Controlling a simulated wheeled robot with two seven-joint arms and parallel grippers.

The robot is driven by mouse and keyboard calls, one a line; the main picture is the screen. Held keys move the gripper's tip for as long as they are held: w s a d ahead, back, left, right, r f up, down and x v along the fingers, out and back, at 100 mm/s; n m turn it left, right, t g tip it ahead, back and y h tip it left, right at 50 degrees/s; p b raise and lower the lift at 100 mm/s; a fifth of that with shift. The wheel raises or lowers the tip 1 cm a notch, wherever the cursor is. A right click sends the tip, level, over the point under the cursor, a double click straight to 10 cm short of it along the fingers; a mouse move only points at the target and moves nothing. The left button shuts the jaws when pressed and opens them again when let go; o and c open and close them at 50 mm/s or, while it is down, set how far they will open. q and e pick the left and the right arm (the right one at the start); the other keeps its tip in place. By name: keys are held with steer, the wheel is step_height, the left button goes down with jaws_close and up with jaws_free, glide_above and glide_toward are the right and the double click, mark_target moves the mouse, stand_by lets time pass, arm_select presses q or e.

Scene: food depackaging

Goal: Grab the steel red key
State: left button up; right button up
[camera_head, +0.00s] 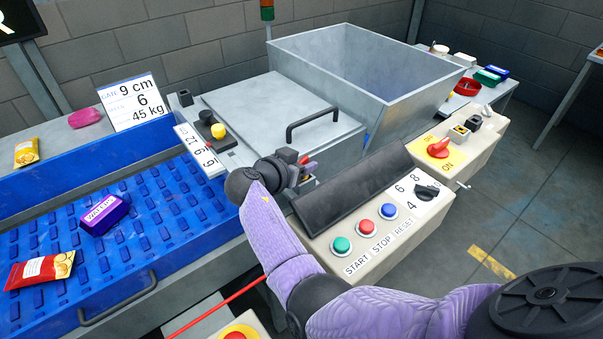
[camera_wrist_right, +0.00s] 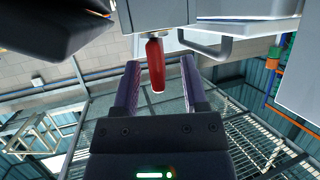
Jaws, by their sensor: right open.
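A red key handle (camera_wrist_right: 156,66) sticks out below a grey metal box in the right wrist view. It lies between the two purple-lined fingers of my right gripper (camera_wrist_right: 158,86), with a gap on each side. My right gripper is open and is not closed on the handle. In the head view my right gripper (camera_head: 304,172) is at the front of the steel machine, beside the dark padded cover. A small red piece (camera_head: 304,160) shows by its fingers; the rest is hidden. My left gripper is not in view.
A control box with START, STOP and RESET buttons (camera_head: 365,225) sits close to the right of my arm. A red rotary switch (camera_head: 438,149) is on a box behind. A blue conveyor (camera_head: 150,262) with packages lies left. The steel lid (camera_head: 270,105) has a black handle.

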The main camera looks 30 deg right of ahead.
steer(key=shift+w+d+f, duration=0.1)
steer(key=shift+d, duration=0.15)
jaws_close()
